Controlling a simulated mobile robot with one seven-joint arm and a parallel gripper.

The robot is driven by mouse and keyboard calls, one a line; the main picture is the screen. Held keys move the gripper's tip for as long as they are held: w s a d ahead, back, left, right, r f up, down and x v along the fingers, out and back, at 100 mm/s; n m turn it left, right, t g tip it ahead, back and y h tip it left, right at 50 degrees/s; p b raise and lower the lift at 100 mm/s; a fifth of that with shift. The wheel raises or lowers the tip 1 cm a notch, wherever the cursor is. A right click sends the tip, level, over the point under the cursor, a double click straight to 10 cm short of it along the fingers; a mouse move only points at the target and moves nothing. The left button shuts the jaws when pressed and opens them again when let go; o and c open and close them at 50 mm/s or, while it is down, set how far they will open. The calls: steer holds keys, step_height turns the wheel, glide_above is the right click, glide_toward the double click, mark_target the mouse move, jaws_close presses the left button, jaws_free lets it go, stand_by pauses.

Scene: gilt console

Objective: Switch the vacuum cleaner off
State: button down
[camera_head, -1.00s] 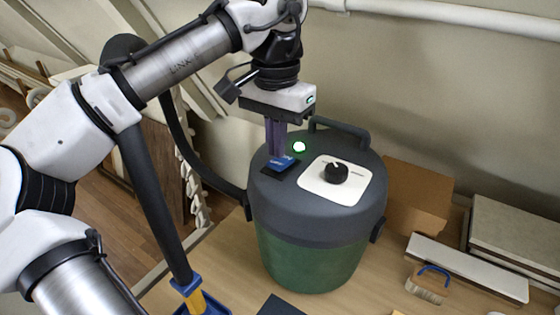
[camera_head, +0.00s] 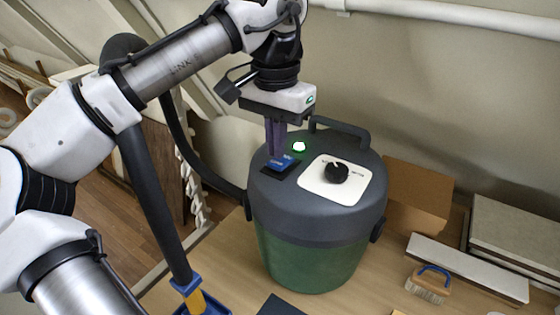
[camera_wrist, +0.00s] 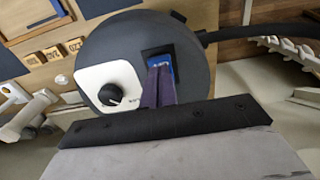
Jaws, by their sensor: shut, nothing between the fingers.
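The vacuum cleaner (camera_head: 312,262) is a green drum with a dark grey lid, standing upright. On its lid are a blue rocker switch (camera_head: 281,162), a lit green lamp (camera_head: 299,147) and a black knob (camera_head: 337,172) on a white plate. The switch (camera_wrist: 163,62) and knob (camera_wrist: 110,95) also show in the wrist view. My gripper (camera_head: 275,154) is shut and empty, pointing down with its purple fingertips at the switch's far-left end. The fingers hide part of the switch, and I cannot tell whether they press it.
A black hose (camera_head: 178,130) runs from the lid's left side. A black carry handle (camera_head: 340,130) arches behind the lamp. A cardboard box (camera_head: 420,197), a pale flat board (camera_head: 467,268) and a brush (camera_head: 428,285) lie to the right.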

mark_target(276, 163)
steer(key=shift+f+b, duration=0.45)
steer(key=shift+f, duration=0.5)
steer(key=shift+r, duration=0.1)
step_height(276, 163, up, 7)
steer(key=p, duration=0.6)
stand_by(0.4)
stand_by(0.5)
